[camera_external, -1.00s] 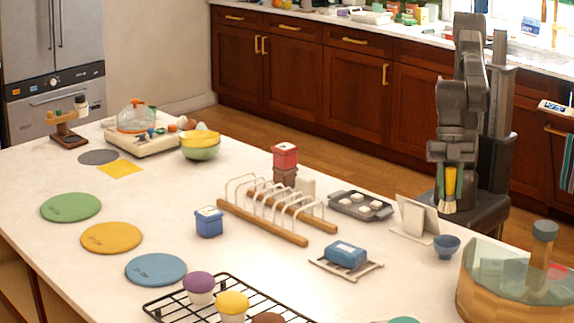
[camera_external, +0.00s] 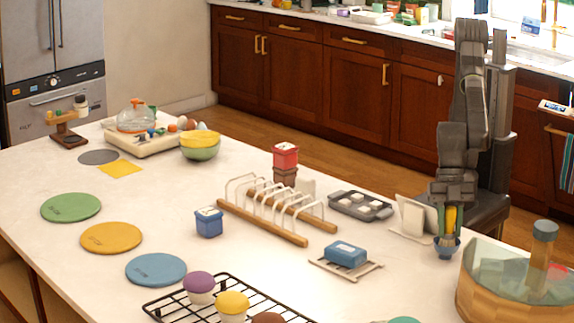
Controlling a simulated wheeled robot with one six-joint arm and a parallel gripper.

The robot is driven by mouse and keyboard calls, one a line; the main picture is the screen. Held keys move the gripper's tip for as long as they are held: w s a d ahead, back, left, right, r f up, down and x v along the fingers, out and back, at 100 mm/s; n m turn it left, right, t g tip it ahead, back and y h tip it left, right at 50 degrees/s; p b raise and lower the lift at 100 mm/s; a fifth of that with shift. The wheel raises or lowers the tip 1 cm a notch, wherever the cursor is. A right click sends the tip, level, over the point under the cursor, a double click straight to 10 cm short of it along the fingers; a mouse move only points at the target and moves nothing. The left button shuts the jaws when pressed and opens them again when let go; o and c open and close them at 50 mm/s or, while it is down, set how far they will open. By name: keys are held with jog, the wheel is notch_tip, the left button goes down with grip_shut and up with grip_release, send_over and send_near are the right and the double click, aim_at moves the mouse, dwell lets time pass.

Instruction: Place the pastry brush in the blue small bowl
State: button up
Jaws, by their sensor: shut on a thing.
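The pastry brush (camera_external: 451,222), with a yellow handle and pale bristles, is upright in my gripper (camera_external: 451,210). My gripper is shut on its handle and points straight down. The small blue bowl (camera_external: 446,249) stands on the counter near its right edge, directly below the brush. The brush's lower end is at the bowl's opening and partly hidden by its rim. I cannot tell whether the bristles touch the bowl's bottom.
A white stand (camera_external: 413,222) is close on the left of the bowl. A wooden container with a glassy top (camera_external: 509,290) is close on the right.

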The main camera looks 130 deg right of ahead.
jog(key=shift+f, duration=0.35)
jog(key=o, duration=1)
jog(key=shift+r, duration=0.1)
jog(key=shift+c, duration=0.2)
jog(key=shift+r, duration=0.1)
jog(key=shift+s+d+r, duration=0.1)
jog(key=shift+r, duration=0.55)
jog(key=v, duration=1.1)
